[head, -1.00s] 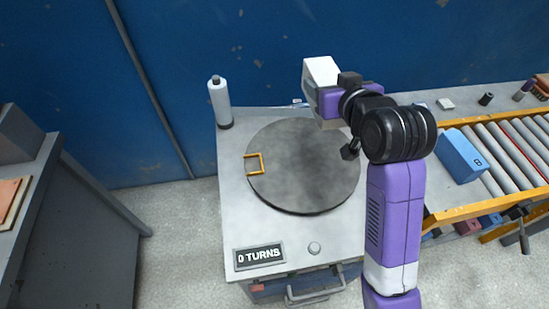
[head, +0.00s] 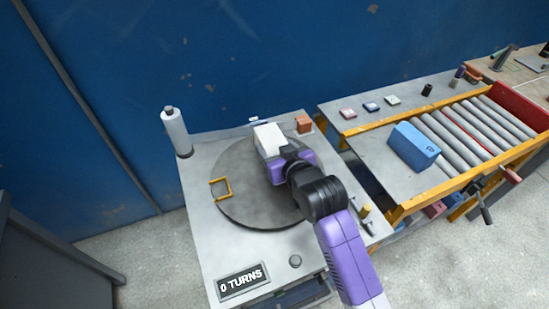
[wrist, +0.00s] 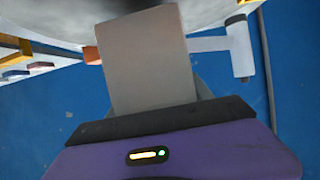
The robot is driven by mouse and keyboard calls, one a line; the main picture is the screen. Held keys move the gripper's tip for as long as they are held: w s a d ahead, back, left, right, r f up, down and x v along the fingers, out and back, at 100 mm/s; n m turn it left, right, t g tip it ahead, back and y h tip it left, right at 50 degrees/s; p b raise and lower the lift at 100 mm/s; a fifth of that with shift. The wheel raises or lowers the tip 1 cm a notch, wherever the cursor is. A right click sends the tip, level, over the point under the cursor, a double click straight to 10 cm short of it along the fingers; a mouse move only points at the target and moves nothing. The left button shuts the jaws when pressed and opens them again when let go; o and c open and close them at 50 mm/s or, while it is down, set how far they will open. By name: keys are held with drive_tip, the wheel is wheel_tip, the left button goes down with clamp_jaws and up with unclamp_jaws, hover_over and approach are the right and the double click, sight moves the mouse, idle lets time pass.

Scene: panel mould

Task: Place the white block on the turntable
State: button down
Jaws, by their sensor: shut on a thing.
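The white block (head: 266,136) is in my gripper (head: 279,157), over the back part of the dark round turntable (head: 250,208) in the head view. My gripper is shut on the block; the fingertips are mostly hidden. I cannot tell whether the block touches the disc. An orange three-sided frame mark (head: 221,188) sits at the disc's left side. The display (head: 241,281) reads "0 TURNS".
A white bottle (head: 175,133) stands at the table's back left corner, and an orange-brown block (head: 304,124) at its back right. A blue block (head: 414,147) sits by the roller conveyor (head: 470,127) on the right. The disc's front left is clear.

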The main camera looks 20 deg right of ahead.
drive_tip(key=shift+f, duration=2.15)
drive_tip(key=shift+f, duration=0.15)
drive_tip(key=shift+c, duration=2.2)
unclamp_jaws()
drive_tip(key=shift+f, duration=0.1)
drive_tip(key=shift+r, duration=0.3)
drive_tip(key=shift+s, duration=0.4)
drive_tip(key=v, duration=1.1)
